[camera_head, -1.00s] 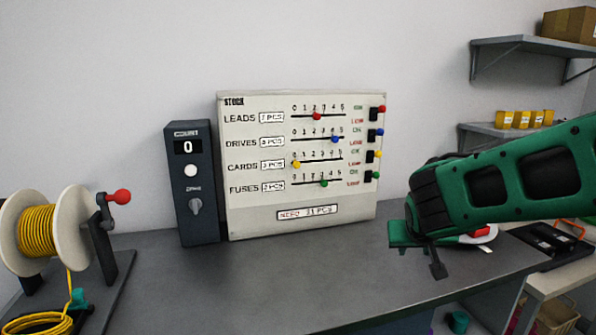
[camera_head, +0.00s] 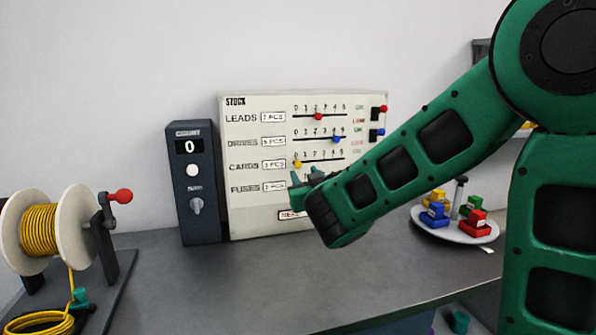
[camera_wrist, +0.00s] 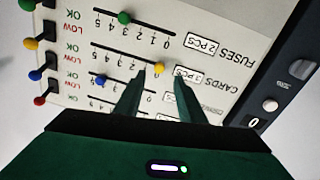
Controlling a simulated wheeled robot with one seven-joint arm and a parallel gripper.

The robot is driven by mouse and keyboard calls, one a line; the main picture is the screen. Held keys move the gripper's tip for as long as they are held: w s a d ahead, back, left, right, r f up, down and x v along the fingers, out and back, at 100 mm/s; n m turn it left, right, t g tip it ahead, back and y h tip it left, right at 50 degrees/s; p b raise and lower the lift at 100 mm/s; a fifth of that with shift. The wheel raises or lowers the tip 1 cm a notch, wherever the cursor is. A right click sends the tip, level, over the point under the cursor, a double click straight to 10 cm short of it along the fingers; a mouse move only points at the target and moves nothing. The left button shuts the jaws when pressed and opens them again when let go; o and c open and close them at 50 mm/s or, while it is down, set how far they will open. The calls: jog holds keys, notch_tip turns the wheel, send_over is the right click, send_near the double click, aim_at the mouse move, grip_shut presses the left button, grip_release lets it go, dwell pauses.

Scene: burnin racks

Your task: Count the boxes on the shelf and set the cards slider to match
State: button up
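The stock panel (camera_head: 255,215) stands upright at the back of the bench. Its cards slider has a yellow knob (camera_head: 297,163), at the 0 end of its slot. In the wrist view, which shows the panel upside down, the yellow knob (camera_wrist: 159,69) lies just beyond and between my fingertips. My gripper (camera_head: 306,176) is open in front of the panel, just below the knob; both fingers (camera_wrist: 155,85) show apart, with nothing held. The lower right of the panel is hidden behind my arm in the head view. The shelf boxes are hidden now; only a shelf end (camera_head: 482,52) shows.
Neighbouring sliders have a blue knob (camera_head: 336,139), a red knob (camera_head: 318,116) and a green knob (camera_wrist: 123,17). A dark counter unit (camera_head: 192,220) stands left of the panel. A cable spool (camera_head: 78,228) is far left, a plate (camera_head: 450,238) of coloured blocks right. The front bench is clear.

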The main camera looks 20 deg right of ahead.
aim_at(298, 166)
jog(key=w, duration=0.7)
jog(key=shift+w+d, duration=0.15)
jog(key=shift+d, duration=0.1)
grip_shut()
